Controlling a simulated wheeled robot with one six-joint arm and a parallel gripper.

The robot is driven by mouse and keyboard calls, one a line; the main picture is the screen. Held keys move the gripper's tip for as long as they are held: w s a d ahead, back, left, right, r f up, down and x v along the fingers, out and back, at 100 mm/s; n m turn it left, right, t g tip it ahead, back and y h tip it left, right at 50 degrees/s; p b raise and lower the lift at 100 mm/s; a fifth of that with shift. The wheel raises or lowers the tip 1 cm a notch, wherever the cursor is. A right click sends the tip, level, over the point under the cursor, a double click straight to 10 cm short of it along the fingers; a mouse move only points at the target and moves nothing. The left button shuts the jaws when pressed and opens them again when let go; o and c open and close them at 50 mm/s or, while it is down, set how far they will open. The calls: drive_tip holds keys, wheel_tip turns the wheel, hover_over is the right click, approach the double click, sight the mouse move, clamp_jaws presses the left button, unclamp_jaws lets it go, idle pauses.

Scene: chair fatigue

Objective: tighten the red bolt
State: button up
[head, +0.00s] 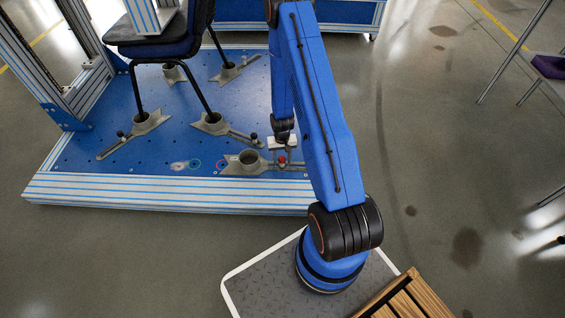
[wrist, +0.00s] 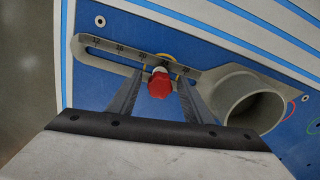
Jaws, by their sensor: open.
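The red bolt (head: 282,160) stands in the slotted arm of a grey clamp (head: 235,168) near the front edge of the blue platform. In the wrist view the red bolt head (wrist: 159,84) shows between the two dark fingers of my gripper (wrist: 157,80). The fingers are apart, one on each side of the bolt head, with gaps showing. In the head view my gripper (head: 283,147) is just above the bolt, partly covered by my own arm. The clamp's slotted plate (wrist: 100,48) carries a number scale, and its round cup (wrist: 252,102) is to the right.
A black chair (head: 155,38) stands on the blue platform (head: 90,158) with its legs in similar grey clamps (head: 215,124). A metal frame (head: 85,90) rises at the left. A wooden crate (head: 400,298) is at the lower right. Open floor lies right of my arm.

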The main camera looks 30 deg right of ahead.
drive_tip(key=shift+n, duration=0.5)
drive_tip(key=n, duration=0.3)
drive_tip(key=shift+n, duration=0.4)
drive_tip(key=shift+n, duration=2.1)
